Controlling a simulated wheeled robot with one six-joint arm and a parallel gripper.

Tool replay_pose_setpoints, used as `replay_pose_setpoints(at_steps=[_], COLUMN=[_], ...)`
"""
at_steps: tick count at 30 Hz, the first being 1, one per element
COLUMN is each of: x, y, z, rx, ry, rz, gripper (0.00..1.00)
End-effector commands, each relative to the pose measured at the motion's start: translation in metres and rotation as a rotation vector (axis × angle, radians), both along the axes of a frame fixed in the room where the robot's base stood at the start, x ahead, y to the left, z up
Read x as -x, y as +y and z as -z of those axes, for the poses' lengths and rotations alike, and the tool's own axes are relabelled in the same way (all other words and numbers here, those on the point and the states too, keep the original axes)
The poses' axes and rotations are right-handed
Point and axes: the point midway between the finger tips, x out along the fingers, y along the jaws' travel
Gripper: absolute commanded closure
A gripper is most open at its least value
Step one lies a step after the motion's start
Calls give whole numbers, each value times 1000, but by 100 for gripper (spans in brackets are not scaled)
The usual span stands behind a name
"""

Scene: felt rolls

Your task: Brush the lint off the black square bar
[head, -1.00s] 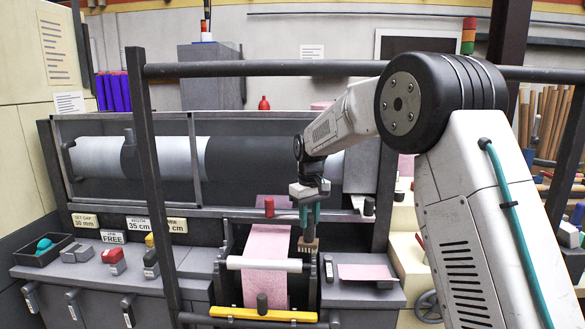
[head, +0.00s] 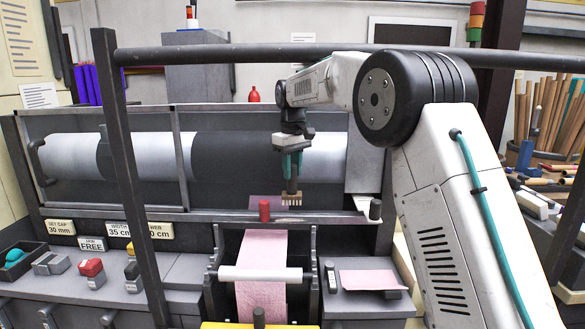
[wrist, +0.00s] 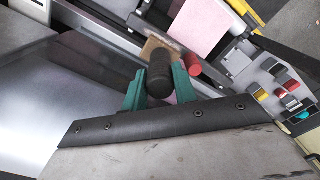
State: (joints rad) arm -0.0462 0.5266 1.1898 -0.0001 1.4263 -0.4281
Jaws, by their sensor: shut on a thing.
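My gripper (head: 291,163) has teal fingers and is shut on the dark handle of a brush (head: 292,198). The brush hangs upright, its pale wooden comb-like head pointing down. In the wrist view its round black handle (wrist: 160,75) stands between the teal fingers, with part of the tan head behind. A long dark bar (head: 225,216) crosses the machine below the big roll.
A grey rail (head: 280,54) and post (head: 125,170) stand in front of the machine. A black knob (head: 375,209) stands right. A pink sheet (head: 370,280) lies on the right worktop.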

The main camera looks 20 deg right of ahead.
Motion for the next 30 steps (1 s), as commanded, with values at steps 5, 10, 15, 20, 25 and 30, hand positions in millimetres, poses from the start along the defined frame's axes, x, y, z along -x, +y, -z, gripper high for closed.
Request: replay_pose_setpoints(at_steps=[5, 10, 15, 20, 25, 30], x=[0, 2, 2, 2, 2, 2], y=[0, -2, -3, -3, -3, -3], z=[0, 3, 20, 40, 46, 49], rx=[0, 3, 3, 3, 3, 2], ry=[0, 5, 8, 6, 5, 4], rz=[1, 6, 8, 8, 8, 8], gripper=[95, 95, 95, 95, 95, 95])
